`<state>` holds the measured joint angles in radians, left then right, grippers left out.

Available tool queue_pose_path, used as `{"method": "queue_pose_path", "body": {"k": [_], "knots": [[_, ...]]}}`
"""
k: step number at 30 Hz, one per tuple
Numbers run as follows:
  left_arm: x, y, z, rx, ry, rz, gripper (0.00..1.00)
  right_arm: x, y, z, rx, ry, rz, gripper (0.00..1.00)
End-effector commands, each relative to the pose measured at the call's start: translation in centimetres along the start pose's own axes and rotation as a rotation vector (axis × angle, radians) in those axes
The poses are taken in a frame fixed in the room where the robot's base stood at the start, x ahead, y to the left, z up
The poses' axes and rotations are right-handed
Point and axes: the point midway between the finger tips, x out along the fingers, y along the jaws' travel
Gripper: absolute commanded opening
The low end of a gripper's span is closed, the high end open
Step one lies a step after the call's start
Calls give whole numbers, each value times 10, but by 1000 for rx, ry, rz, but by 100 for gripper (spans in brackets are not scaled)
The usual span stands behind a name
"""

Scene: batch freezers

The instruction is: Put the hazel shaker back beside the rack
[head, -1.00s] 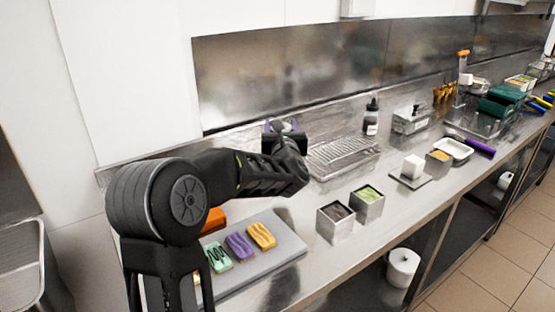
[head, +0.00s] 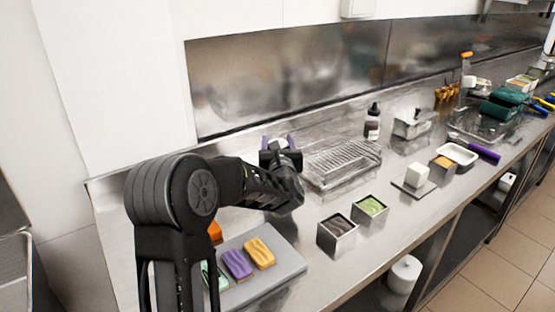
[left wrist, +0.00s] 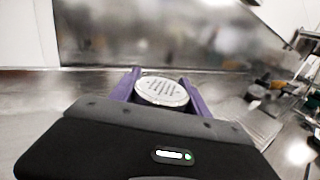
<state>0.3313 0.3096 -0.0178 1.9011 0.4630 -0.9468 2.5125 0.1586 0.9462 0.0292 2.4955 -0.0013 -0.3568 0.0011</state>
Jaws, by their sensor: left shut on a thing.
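My left gripper (head: 278,143) is shut on the hazel shaker (left wrist: 161,92), just left of the wire rack (head: 342,163) in the head view. In the left wrist view the shaker's round, pale lid with dark marks shows between the purple fingers of the gripper (left wrist: 161,77). Its body is hidden below the lid by the gripper. In the head view the shaker is mostly hidden by the gripper. I cannot tell whether its base touches the counter. The rack lies flat on the steel counter. My right gripper is not in view.
A dark-capped bottle (head: 372,123) stands behind the rack. Two square tins (head: 337,236) (head: 370,212) stand in front. A grey board (head: 283,275) holds coloured bars. The steel backsplash (head: 290,80) rises behind. Bare counter lies left of the gripper.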

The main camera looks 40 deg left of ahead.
Motion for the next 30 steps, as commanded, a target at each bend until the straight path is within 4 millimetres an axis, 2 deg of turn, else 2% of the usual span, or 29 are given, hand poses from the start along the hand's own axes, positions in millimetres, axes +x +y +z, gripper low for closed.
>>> {"method": "queue_pose_path", "body": {"k": [3, 13, 21, 30], "knots": [[0, 0, -9, 0, -1, 0, 5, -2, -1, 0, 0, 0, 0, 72], [0, 0, -13, 0, -1, 0, 5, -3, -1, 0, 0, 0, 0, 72], [0, 0, -46, -1, 0, 1, 5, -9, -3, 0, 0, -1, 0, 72], [0, 0, -48, -2, -2, 0, 5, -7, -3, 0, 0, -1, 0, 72]]}}
